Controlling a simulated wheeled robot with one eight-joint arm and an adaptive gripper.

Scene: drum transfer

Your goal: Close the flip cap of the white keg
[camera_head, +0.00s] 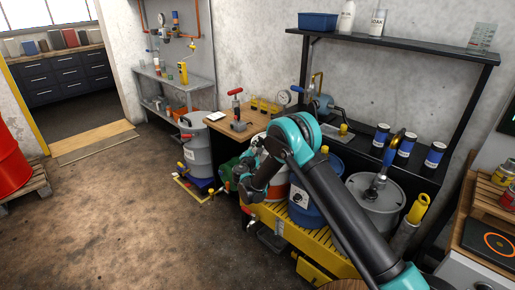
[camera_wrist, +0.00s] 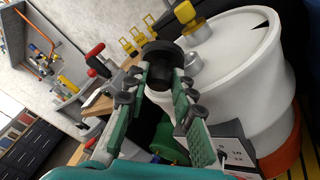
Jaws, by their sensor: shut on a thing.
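The white keg (camera_wrist: 243,75) fills the right of the wrist view, tilted in the picture. In the head view only a pale part of it (camera_head: 277,188) shows behind my arm, beside the blue drum. A dark round cap (camera_wrist: 160,52) sits by the keg's upper edge, next to a pale fitting (camera_wrist: 188,63). My gripper (camera_wrist: 161,76) has its fingertips at this dark cap and is shut on it. The fingertips partly hide the cap, so I cannot tell its hinge or exact angle. In the head view my gripper (camera_head: 254,184) is small and dark against the keg.
A yellow-topped fitting (camera_wrist: 185,13) stands on the keg near the cap. A wooden bench (camera_head: 230,123) is behind.

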